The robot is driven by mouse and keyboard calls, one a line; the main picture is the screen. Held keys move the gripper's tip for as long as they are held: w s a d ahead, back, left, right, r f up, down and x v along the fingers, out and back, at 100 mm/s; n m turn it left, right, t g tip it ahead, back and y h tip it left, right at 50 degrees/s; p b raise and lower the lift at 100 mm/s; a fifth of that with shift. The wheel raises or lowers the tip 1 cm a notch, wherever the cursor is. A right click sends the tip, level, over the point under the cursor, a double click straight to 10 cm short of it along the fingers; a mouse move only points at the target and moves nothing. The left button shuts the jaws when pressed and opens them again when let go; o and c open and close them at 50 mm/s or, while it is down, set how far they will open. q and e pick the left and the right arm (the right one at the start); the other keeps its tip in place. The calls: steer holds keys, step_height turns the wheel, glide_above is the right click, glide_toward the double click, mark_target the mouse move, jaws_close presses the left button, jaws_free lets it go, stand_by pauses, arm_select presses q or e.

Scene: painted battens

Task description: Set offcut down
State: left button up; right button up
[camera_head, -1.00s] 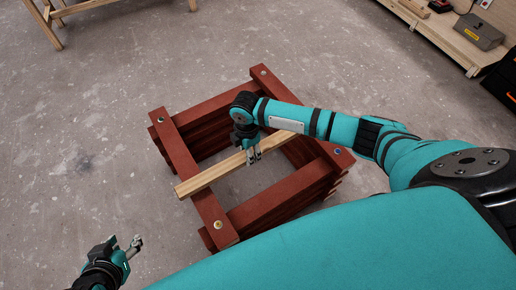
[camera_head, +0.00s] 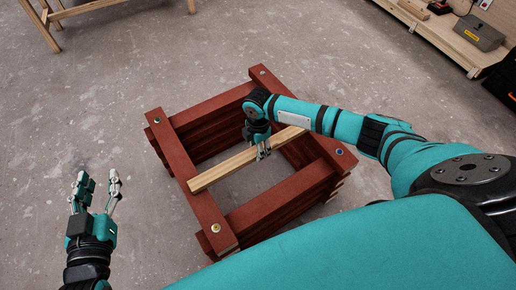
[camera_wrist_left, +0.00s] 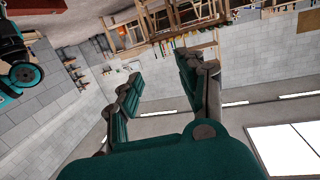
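The offcut (camera_head: 225,167) is a pale, bare wood bar in the head view, lying at a slant across the open middle of a red batten stack. Its left end overlaps the stack's left batten; I cannot tell whether it touches. My right gripper (camera_head: 264,153) points down at the offcut's middle and appears shut on it. My right arm hides part of the offcut's right half. My left gripper (camera_head: 98,180) is open and empty, off to the left of the stack. Its spread fingers also show in the left wrist view (camera_wrist_left: 165,85).
The red batten stack (camera_head: 188,178) is a square crib with bolt heads at its corners, standing on bare concrete floor. A wooden trestle (camera_head: 85,8) stands at the upper left. A low shelf (camera_head: 440,35) with a grey toolbox (camera_head: 478,32) is at the upper right.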

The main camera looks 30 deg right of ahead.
steer(key=o, duration=1.3)
steer(key=shift+f, duration=0.1)
steer(key=shift+o, duration=0.2)
